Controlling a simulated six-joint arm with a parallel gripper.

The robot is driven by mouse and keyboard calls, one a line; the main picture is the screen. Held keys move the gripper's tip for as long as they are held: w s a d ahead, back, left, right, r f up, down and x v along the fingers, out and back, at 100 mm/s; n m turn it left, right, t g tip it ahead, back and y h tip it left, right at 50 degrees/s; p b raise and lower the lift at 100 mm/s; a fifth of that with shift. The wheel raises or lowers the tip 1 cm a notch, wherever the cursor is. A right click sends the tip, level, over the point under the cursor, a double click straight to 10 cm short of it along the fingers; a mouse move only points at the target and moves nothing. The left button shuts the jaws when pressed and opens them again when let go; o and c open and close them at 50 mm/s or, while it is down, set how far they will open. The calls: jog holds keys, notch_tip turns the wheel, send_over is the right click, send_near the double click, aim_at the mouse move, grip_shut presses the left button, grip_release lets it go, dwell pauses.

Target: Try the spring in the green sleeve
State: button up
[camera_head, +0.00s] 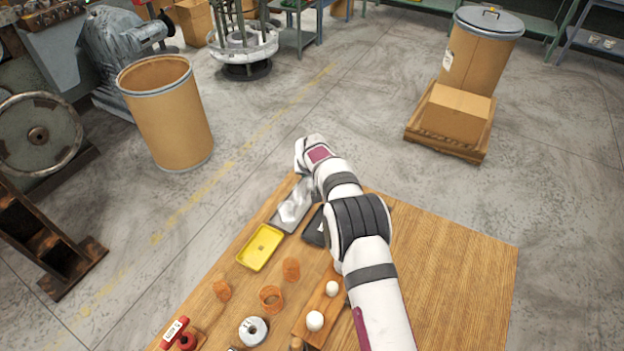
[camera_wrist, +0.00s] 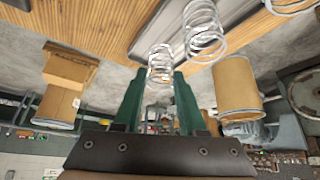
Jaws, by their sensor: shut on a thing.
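My gripper (camera_wrist: 157,78) has two dark green fingers in the wrist view. It is shut on a small silvery coil spring (camera_wrist: 160,62) between its fingertips. Two other silvery springs show there: a larger one (camera_wrist: 203,32) over the edge of a grey tray (camera_wrist: 150,38), and one partly cut off (camera_wrist: 290,5) at the top right. In the head view my arm hides the gripper's fingers and the held spring. I cannot make out a green sleeve in either view.
The wooden table (camera_head: 450,260) is bare on the right. A grey tray (camera_head: 284,224) with shiny pieces, a yellow tray (camera_head: 260,247), a dark tray (camera_head: 314,228), orange-brown pieces (camera_head: 291,269) and a wooden block with white knobs (camera_head: 315,321) stand on the left. A cardboard drum (camera_head: 166,110) stands beyond.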

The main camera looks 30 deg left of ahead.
jog(key=shift+r, duration=0.5)
jog(key=d+r+n+g+y, duration=0.1)
jog(key=d+r+n, duration=0.25)
jog(key=d, duration=0.65)
jog(key=d+r+n+g+y, duration=0.1)
jog(key=d+r+n, duration=0.25)
jog(key=d, duration=0.55)
jog(key=shift+s+d+f+m, duration=0.1)
jog(key=shift+f+m, duration=0.15)
jog(key=shift+f, duration=0.75)
jog(key=shift+d+f+m, duration=0.1)
jog(key=shift+f+m, duration=0.15)
jog(key=shift+f, duration=0.7)
jog(key=shift+a+f, duration=0.1)
jog(key=shift+f, duration=1)
jog(key=shift+r, duration=2.55)
